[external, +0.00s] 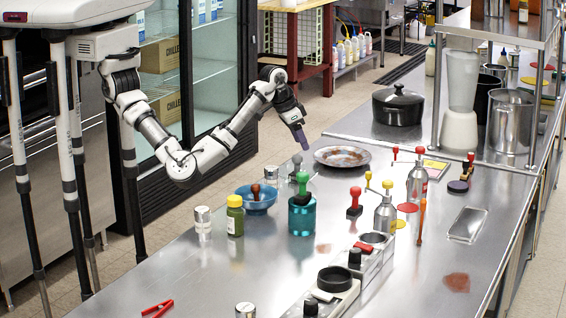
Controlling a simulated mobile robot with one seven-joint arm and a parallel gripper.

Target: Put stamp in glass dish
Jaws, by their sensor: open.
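My gripper (302,142) hangs above the counter's far-left edge, tilted down, open and with nothing seen in it. A blue bowl (258,207), perhaps the glass dish, stands below and left of it. A brown-handled stamp (256,190) stands up inside this bowl. Other stamp-like things are a red-handled one (354,202), a green-handled one (302,183) on or in a teal glass jar (302,218), a grey-handled one (296,162) just below my gripper, and a dark one (459,185) at the right. I cannot tell which stamp is meant.
Metal dispensers (385,217) and a burner-like unit (336,287) crowd the middle. The front-left counter is mostly clear.

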